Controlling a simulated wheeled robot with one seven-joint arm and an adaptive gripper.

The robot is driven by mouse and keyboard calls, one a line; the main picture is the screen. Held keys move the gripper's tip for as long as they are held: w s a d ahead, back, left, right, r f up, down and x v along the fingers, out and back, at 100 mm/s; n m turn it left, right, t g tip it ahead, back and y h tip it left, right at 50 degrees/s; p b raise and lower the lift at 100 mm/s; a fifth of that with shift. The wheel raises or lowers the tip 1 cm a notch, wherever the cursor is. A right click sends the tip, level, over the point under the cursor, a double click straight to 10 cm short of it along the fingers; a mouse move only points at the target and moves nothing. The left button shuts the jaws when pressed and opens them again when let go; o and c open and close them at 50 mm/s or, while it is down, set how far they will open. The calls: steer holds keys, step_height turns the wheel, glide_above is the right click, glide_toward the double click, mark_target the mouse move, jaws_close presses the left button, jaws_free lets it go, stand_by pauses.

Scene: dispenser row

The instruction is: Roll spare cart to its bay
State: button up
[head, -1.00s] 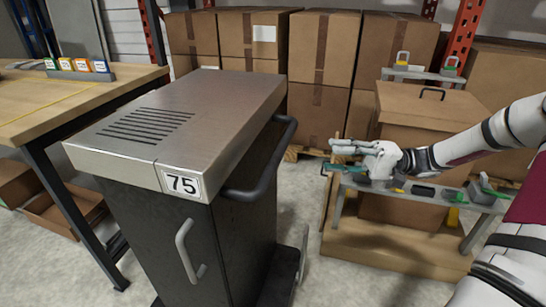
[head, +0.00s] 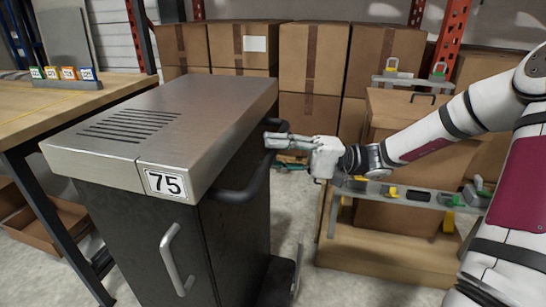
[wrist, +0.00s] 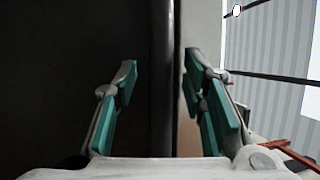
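The cart (head: 230,230) stands in the left middle of the head view, with a dark body, a brushed metal top with slots and a "75" label. A black bar handle (head: 243,190) runs along its right side. My gripper (head: 270,140) is at the far part of this handle, close to the cart's side. In the wrist view, its teal-padded fingers (wrist: 160,90) are apart. A dark upright bar (wrist: 161,60), seemingly the handle, shows between them. I cannot tell whether either finger touches it. The bay is not identifiable.
A workbench (head: 70,105) with small coloured labelled blocks stands close on the cart's left. Stacked cardboard boxes (head: 310,60) line the back. A wooden platform (head: 390,255) with a grey rack (head: 420,200) is on the right. Bare floor shows between cart and platform.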

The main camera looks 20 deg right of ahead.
steer(key=shift+a, duration=0.25)
jaws_close()
steer(key=shift+d, duration=0.1)
